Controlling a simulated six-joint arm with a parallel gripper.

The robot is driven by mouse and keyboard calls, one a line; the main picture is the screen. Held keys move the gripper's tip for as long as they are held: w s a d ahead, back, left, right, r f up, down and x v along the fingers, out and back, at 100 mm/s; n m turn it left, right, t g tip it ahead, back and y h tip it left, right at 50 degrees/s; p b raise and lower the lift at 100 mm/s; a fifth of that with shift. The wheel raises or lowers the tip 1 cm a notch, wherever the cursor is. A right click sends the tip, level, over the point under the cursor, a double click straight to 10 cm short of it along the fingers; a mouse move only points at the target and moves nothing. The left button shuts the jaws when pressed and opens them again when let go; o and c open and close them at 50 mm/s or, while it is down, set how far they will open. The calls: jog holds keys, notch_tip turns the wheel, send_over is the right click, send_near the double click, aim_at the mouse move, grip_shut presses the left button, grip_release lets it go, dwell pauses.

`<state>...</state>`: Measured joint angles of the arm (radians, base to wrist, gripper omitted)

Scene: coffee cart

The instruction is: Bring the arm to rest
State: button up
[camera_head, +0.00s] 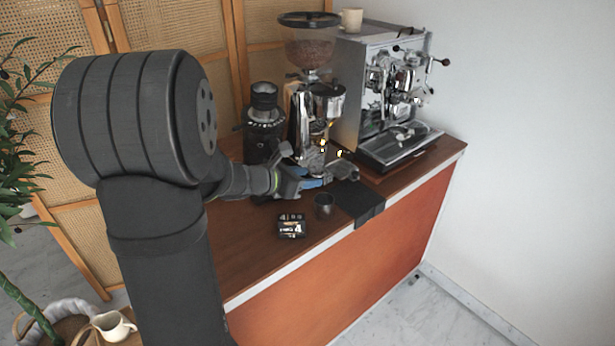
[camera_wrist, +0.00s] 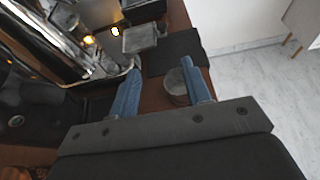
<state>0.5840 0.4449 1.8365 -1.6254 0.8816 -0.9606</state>
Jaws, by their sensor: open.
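My gripper (camera_wrist: 160,90) is open, its two blue fingers apart with nothing held between them in the wrist view. In the head view my gripper (camera_head: 312,183) is over the counter in front of the grinder, at the end of my dark arm. A small dark metal cup (camera_head: 325,206) stands on the counter just below and right of the fingers. In the wrist view the cup (camera_wrist: 175,84) shows beside and partly behind the right finger. I cannot tell whether they touch.
The grinder (camera_head: 305,110) stands close behind my gripper, with an espresso machine (camera_head: 385,90) to its right. A black mat (camera_head: 358,200) hangs over the counter's front edge. The wooden counter (camera_head: 245,255) is clear at front left.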

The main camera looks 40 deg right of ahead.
aim_at(352, 173)
jog(key=shift+d, duration=0.1)
jog(key=x, duration=1.7)
jog(key=shift+d, duration=0.1)
jog(key=shift+w+d, duration=0.1)
jog(key=shift+w, duration=0.1)
jog(key=shift+s, duration=0.2)
jog(key=v, duration=1.7)
jog(key=shift+a, duration=0.25)
jog(key=shift+d, duration=0.1)
